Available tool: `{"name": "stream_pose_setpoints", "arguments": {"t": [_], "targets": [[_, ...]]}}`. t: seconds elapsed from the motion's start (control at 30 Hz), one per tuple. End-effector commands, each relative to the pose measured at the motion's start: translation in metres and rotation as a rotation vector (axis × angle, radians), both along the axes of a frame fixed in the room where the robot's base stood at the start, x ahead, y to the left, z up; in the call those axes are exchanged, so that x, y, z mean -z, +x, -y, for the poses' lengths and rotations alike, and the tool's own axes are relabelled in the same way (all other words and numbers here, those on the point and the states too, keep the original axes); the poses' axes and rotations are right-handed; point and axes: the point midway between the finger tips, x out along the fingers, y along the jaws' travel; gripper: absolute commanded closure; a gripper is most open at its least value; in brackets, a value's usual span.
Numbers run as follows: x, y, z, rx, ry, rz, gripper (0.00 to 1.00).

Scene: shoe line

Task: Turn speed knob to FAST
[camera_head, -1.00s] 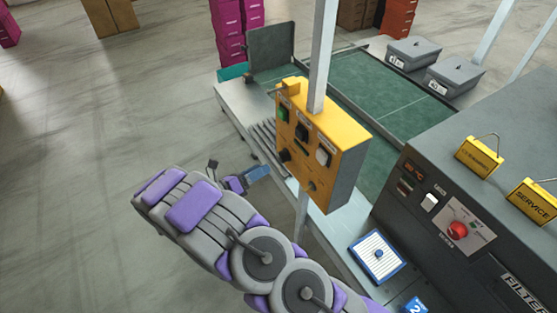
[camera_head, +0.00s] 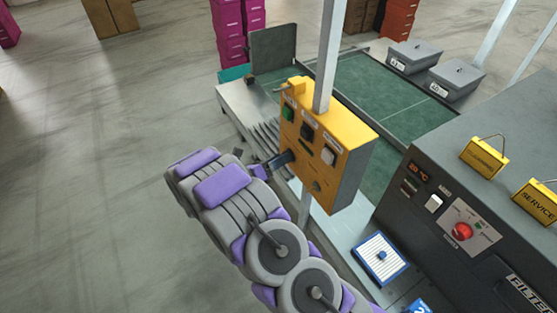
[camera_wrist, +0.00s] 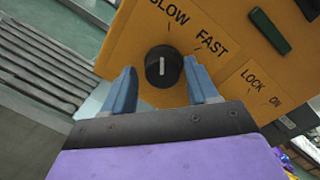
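The speed knob (camera_wrist: 163,66) is a round black dial with a white pointer line on the yellow control box (camera_head: 350,135). In the wrist view its pointer aims roughly up the picture, nearer the SLOW mark than the FAST mark, which is to the upper right. My gripper (camera_wrist: 160,88) is open, with one blue finger on each side of the knob. The right finger is close to the knob; I cannot tell whether it touches. In the head view my gripper (camera_head: 283,160) is at the box's lower left and hides the knob.
The box is on a pale post (camera_head: 328,55). A dark green switch handle (camera_wrist: 268,30) and LOCK/ON lettering are to the knob's right. A dark machine panel (camera_head: 425,200) with a red button (camera_head: 462,231) stands at right. Open floor lies left.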

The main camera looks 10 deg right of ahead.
Motion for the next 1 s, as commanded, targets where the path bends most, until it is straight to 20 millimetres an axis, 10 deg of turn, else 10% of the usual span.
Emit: {"name": "stream_pose_setpoints", "arguments": {"t": [0.47, 1.0], "targets": [[0.0016, 0.0013, 0.0056, 0.002, 0.006, -0.003, 0.88], [0.0018, 0.0014, 0.0076, 0.002, 0.042, 0.098, 0.88]]}}
